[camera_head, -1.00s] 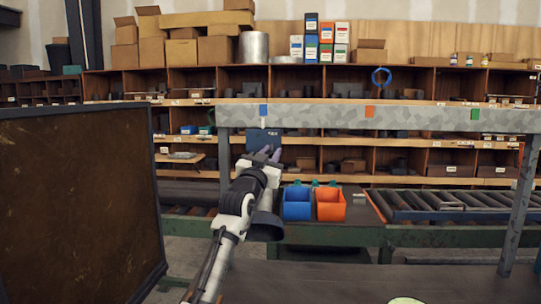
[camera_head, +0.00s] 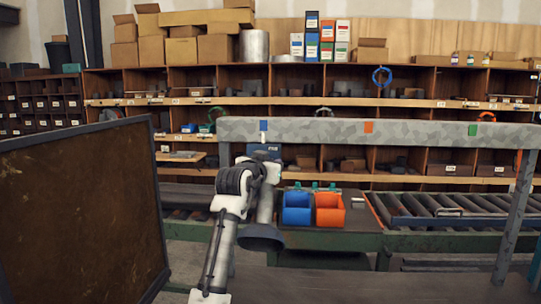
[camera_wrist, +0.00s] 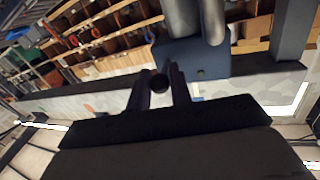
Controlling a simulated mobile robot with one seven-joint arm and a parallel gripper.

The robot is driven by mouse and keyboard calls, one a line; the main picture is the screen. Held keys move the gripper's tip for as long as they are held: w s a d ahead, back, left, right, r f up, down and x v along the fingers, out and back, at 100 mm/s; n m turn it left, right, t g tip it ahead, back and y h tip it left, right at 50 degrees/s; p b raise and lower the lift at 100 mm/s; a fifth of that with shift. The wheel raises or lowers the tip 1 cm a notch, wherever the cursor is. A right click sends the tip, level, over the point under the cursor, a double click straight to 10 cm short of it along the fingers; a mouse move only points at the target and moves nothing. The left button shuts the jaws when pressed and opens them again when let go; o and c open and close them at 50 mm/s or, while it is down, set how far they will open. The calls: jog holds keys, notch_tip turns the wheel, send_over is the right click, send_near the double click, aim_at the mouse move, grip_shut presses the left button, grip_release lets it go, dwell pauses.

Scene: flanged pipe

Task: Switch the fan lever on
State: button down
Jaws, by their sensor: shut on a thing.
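The blue switch box (camera_head: 264,151), with small white lettering, hangs below the grey beam, just above and behind my arm in the head view. The wrist view shows the box's blue face (camera_wrist: 205,62) close up. A dark round knob (camera_wrist: 160,83), which looks like the fan lever's end, sits between the two dark fingers of my gripper (camera_wrist: 160,92). My gripper is shut on it, beside the box. In the head view my wrist hides the fingers and the lever. The lever's shaft and its exact angle cannot be made out.
The grey beam (camera_head: 390,131) crosses over the bench on posts. A blue bin (camera_head: 297,208) and an orange bin (camera_head: 329,209) stand right of my arm. A large brown panel (camera_head: 80,215) stands close on the left. A roller conveyor (camera_head: 460,207) lies at right.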

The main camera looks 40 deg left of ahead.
jog(key=shift+w+r+g+h+p, duration=0.1)
jog(key=shift+r+g+h+p, duration=0.5)
jog(key=shift+g, duration=0.6)
jog(key=shift+w+a+r+n+g+h, duration=0.15)
jog(key=shift+r+n+g+h, duration=0.25)
jog(key=shift+g, duration=0.6)
jog(key=c, duration=1.3)
grip_release()
jog(key=b+v, duration=0.5)
jog(key=v, duration=0.9)
jog(key=shift+w+r, duration=0.15)
